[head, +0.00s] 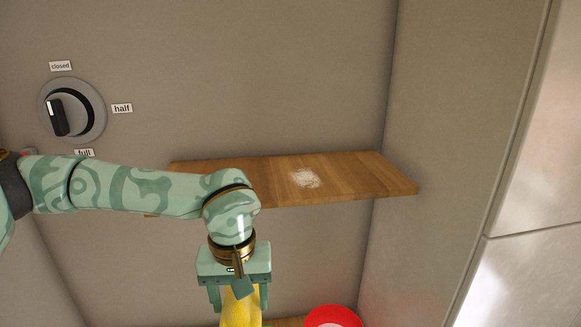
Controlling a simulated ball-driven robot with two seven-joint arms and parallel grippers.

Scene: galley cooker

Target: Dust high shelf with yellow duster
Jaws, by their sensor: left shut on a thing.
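The wooden shelf (350,178) is fixed to the back wall in the middle of the head view. A whitish patch of dust (304,178) lies on its top, right of my left arm. My left gripper (238,297) points down in front of the shelf, with its fingertips below the shelf's front edge. It is shut on a yellow thing, which looks like the yellow duster (240,312). The duster's lower part is cut off by the bottom of the picture. My left arm hides the left part of the shelf. My right gripper is not in view.
A round dial (72,110) with labels closed, half and full is on the wall at the upper left. A red round thing (333,317) sits at the bottom, partly cut off, by a lower wooden surface. A side wall (450,120) closes off the shelf's right end.

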